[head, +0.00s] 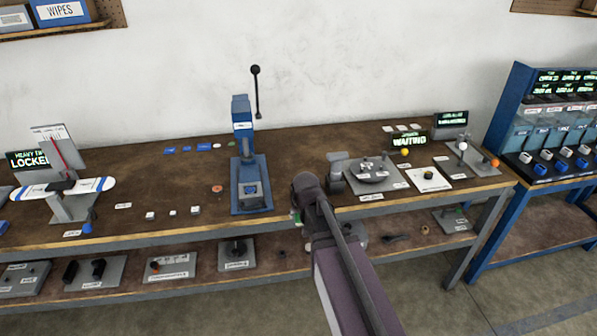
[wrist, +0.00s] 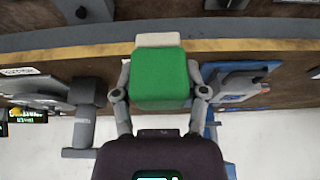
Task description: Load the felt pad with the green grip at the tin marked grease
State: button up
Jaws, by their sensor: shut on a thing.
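My gripper (wrist: 159,88) is shut on the green grip (wrist: 160,78) in the wrist view, one finger on each side of it. A pale, off-white pad (wrist: 158,40) shows at the far end of the green grip, in front of the bench's edge. No tin marked grease can be made out, as the small labels are unreadable.
The wooden bench (head: 120,225) carries a blue press (head: 251,180) at its middle and a grey round turntable (head: 372,174) to the right. A white-winged model (head: 65,188) stands at the left. A lower shelf (head: 205,262) holds several grey fixtures. A blue rack (head: 545,130) stands at the right.

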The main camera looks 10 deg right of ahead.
jog(key=shift+d, duration=0.1)
jog(key=w+d+r+p, duration=0.1)
jog(key=w+r+p, duration=0.1)
jog(key=w, duration=0.6)
jog(key=w+d+r+p, duration=0.1)
jog(key=w+r+p, duration=0.1)
jog(key=w, duration=0.6)
jog(key=shift+d+r, duration=0.2)
jog(key=shift+d, duration=0.2)
jog(key=shift+f, duration=0.2)
jog(key=shift+f+b, duration=2.8)
jog(key=shift+s+f+b, duration=0.15)
jog(key=shift+f+b, duration=0.4)
dwell(0.7)
jog(key=shift+r, duration=0.1)
notch_tip(320, 180, up, 7)
jog(key=p, duration=0.7)
dwell(0.4)
